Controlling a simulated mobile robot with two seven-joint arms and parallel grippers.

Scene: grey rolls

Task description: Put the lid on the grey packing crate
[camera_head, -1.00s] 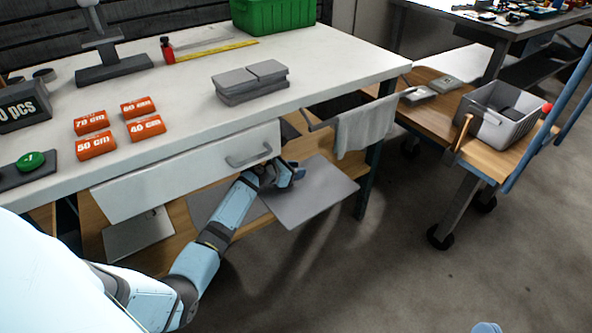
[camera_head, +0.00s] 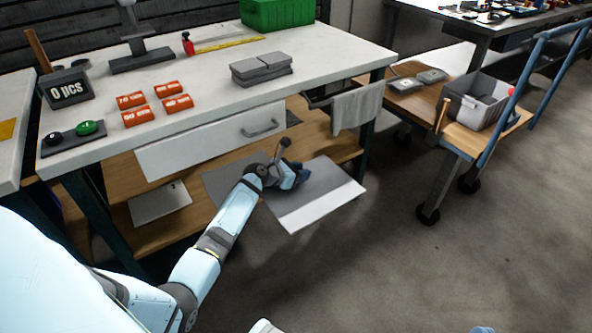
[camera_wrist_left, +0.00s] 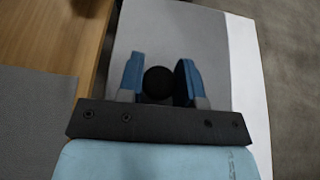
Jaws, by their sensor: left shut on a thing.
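A flat grey lid (camera_head: 325,178) sticks out from the bench's lower shelf, with a brightly lit front strip. In the left wrist view the lid (camera_wrist_left: 208,70) lies under my fingers. A round black knob (camera_wrist_left: 158,84) sits between the two blue fingers. My left gripper (camera_head: 298,175) is shut on the knob; it also shows in the left wrist view (camera_wrist_left: 160,75). My right gripper cannot be made out.
The bench's wooden lower shelf (camera_head: 165,228) holds a grey mat (camera_head: 222,182) beside the lid. A drawer handle (camera_head: 260,130) and a hanging cloth (camera_head: 357,108) are above and near. A table leg (camera_head: 370,145) stands behind the lid. Floor between bench and cart is open.

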